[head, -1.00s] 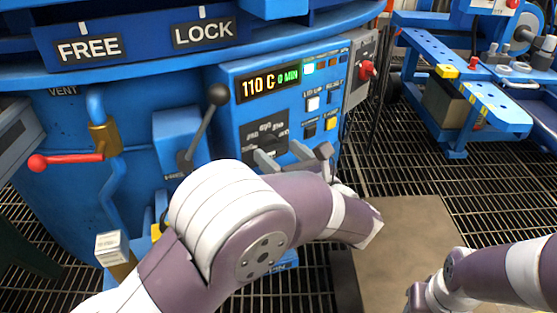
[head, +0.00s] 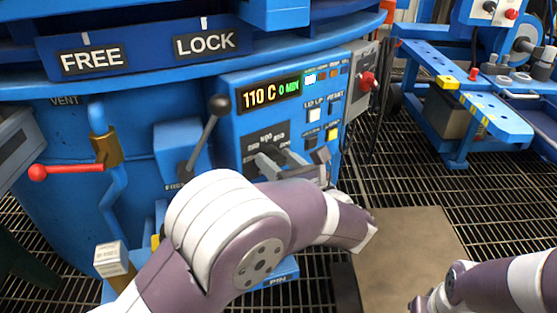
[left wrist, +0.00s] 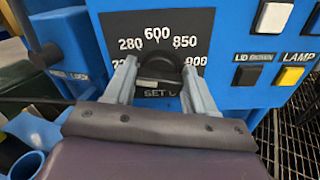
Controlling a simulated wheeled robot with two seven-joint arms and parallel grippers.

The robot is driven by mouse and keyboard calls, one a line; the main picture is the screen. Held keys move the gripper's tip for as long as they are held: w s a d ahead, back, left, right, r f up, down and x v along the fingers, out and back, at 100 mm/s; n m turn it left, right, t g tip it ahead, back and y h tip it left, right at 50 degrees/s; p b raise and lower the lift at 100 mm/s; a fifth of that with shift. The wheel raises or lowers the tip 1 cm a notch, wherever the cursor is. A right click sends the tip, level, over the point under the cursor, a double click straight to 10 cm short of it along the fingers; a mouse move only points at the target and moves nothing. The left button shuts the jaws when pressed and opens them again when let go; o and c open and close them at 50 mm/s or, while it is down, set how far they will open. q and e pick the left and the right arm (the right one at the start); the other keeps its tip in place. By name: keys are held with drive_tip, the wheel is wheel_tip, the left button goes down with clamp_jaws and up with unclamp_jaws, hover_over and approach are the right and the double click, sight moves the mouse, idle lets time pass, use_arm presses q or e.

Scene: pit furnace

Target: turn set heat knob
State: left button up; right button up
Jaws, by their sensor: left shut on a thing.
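The set heat knob (left wrist: 160,68) is a dark round knob on a black dial plate (left wrist: 155,22) marked 280, 600, 850 and more, with "SET" lettering below it. My left gripper (head: 270,160) is at the blue control panel (head: 228,120). In the left wrist view its two grey fingers stand on either side of the knob, shut on it. Which mark the knob points to is unclear. The display (head: 270,94) above reads 110 C and 0 MIN. In the head view the fingers partly hide the dial. Only part of my right arm shows at lower right, not its gripper.
A lever with a black ball (head: 219,105) stands close left of the dial. Lid and lamp buttons (head: 332,134) sit to its right, and a red knob (head: 368,80) farther right. A red-handled vent valve (head: 65,171) is at left. Grated floor lies below.

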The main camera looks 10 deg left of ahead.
use_arm(q)
drive_tip(key=m+p, duration=0.2)
drive_tip(key=m, duration=0.1)
drive_tip(key=shift+r+m, duration=0.1)
drive_tip(key=shift+m, duration=0.3)
drive_tip(key=m+p, duration=0.3)
drive_tip(key=shift+w+d+m, duration=0.1)
drive_tip(key=shift+m, duration=0.3)
drive_tip(key=m+p, duration=0.3)
drive_tip(key=shift+p, duration=0.3)
drive_tip(key=m+p, duration=0.1)
drive_tip(key=m, duration=0.1)
drive_tip(key=m+p, duration=0.1)
drive_tip(key=p, duration=0.1)
drive_tip(key=shift+f+m, duration=0.3)
drive_tip(key=shift+m, duration=0.1)
drive_tip(key=shift+f+m+p, duration=0.1)
drive_tip(key=shift+m+p, duration=0.25)
drive_tip(key=shift+m, duration=0.05)
drive_tip(key=o, duration=1)
drive_tip(key=shift+o, duration=0.2)
drive_tip(key=shift+d, duration=0.1)
